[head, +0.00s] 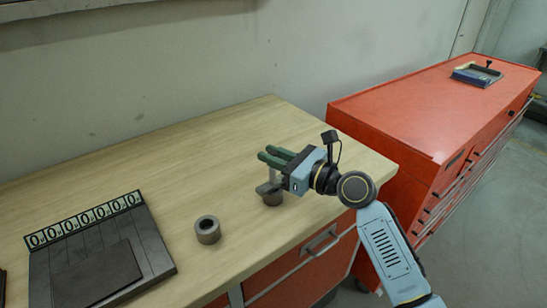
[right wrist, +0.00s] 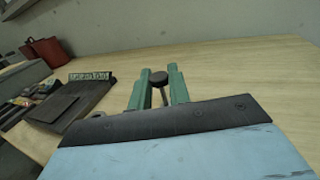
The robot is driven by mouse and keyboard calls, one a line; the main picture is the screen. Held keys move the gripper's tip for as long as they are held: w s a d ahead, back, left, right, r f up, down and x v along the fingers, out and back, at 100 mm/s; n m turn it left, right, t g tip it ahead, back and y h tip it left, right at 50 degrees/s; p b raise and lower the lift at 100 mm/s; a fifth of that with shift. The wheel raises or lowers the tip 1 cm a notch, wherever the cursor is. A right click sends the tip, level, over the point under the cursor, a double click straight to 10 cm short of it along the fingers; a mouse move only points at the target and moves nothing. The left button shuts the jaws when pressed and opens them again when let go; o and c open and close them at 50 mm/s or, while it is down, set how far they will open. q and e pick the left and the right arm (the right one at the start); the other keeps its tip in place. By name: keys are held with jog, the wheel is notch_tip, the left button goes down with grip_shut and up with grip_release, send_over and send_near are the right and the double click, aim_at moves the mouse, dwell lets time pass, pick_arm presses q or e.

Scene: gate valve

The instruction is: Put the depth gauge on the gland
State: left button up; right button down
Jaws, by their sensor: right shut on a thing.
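My right gripper (head: 272,156) has green fingers and is shut on the depth gauge (head: 267,188), a grey piece with a thin stem and a flat, wider lower part. In the right wrist view, the gauge's dark round top (right wrist: 158,77) shows between the two fingertips (right wrist: 159,82). The gauge is upright, directly above a short dark grey cylinder (head: 273,200) on the bench, which may be the gland. The gauge's lower part covers the cylinder's top, and I cannot tell whether they touch. My left gripper is not in view.
A grey ring with a hole (head: 207,231) stands on the wooden bench (head: 160,175), left of the gripper. A black stepped board with a row of number tags (head: 85,220) lies at the left. A red cabinet (head: 420,115) stands at the right. The bench's back area is clear.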

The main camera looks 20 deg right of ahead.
jog(key=c, duration=1.3)
grip_release()
jog(key=shift+f, duration=0.1)
jog(key=shift+s+d, duration=0.1)
jog(key=v, duration=1.1)
jog(key=shift+s+d, duration=0.2)
jog(key=shift+s, duration=0.15)
